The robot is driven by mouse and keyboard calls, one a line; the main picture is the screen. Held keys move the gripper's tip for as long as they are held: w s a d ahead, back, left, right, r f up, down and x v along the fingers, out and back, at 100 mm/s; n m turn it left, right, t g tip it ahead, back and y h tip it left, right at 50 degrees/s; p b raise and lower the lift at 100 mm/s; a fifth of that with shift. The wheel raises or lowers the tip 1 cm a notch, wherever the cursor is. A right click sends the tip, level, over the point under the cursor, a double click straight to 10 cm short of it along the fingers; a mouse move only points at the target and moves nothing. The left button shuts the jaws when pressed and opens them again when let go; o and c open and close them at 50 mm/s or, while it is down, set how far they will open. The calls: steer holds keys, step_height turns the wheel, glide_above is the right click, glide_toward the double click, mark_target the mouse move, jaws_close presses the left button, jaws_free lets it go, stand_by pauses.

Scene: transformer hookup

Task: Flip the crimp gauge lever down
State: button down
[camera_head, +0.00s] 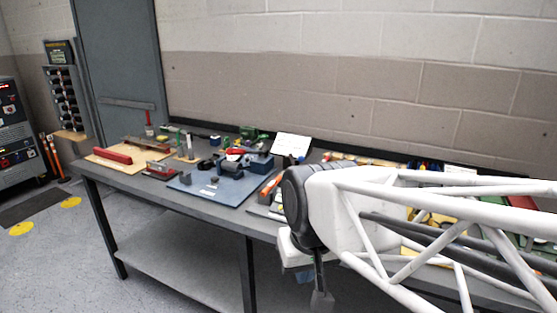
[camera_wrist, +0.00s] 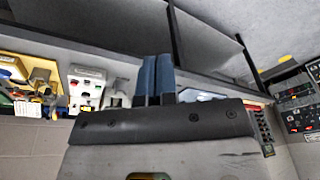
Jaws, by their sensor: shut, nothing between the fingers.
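I cannot single out the crimp gauge or its lever for sure. In the head view, a cluster of small tools with a red part (camera_head: 235,151) and a blue block (camera_head: 259,163) stands at the back of a blue board (camera_head: 228,192) on the bench. My gripper (camera_wrist: 158,78) shows in the wrist view as two blue fingers, shut together with nothing between them. It is apart from the board. In the head view my arm reaches in from the right and hides part of the bench.
The long grey bench (camera_head: 207,208) carries a wooden board with a red bar (camera_head: 114,154) at its left. A white sign (camera_head: 291,145) stands near the wall. Coloured bins and parts lie behind my arm.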

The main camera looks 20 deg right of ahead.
steer(key=w+d+r+m+y, duration=0.15)
steer(key=w+d+m, duration=0.25)
steer(key=w, duration=0.6)
steer(key=w+d+r+m+y, duration=0.15)
steer(key=w+d+m, duration=0.25)
steer(key=w, duration=0.5)
steer(key=w+d+r+m+y, duration=0.15)
steer(key=w+d+m, duration=0.25)
steer(key=w, duration=0.6)
steer(key=w+d+f+m+t+y, duration=0.1)
steer(key=w+d+f+m, duration=0.2)
steer(key=w+d, duration=0.4)
steer(key=w+d+f+m+t+y, duration=0.1)
steer(key=w+d+f+m+y, duration=0.1)
steer(key=w+d, duration=0.5)
steer(key=w+d+f+m+t+y, duration=0.1)
steer(key=w+d+m, duration=0.4)
steer(key=d, duration=0.9)
steer(key=shift+w+f+t+y, duration=0.2)
steer(key=shift+w+f+y, duration=0.15)
steer(key=shift+w+f, duration=0.25)
steer(key=shift+w+f+t+y, duration=0.2)
steer(key=shift+w+f+y, duration=0.15)
steer(key=shift+f, duration=0.45)
steer(key=a+r+x, duration=0.1)
steer(key=r+x, duration=0.1)
steer(key=x, duration=1.1)
steer(key=shift+w+r, duration=0.2)
steer(key=shift+w, duration=0.1)
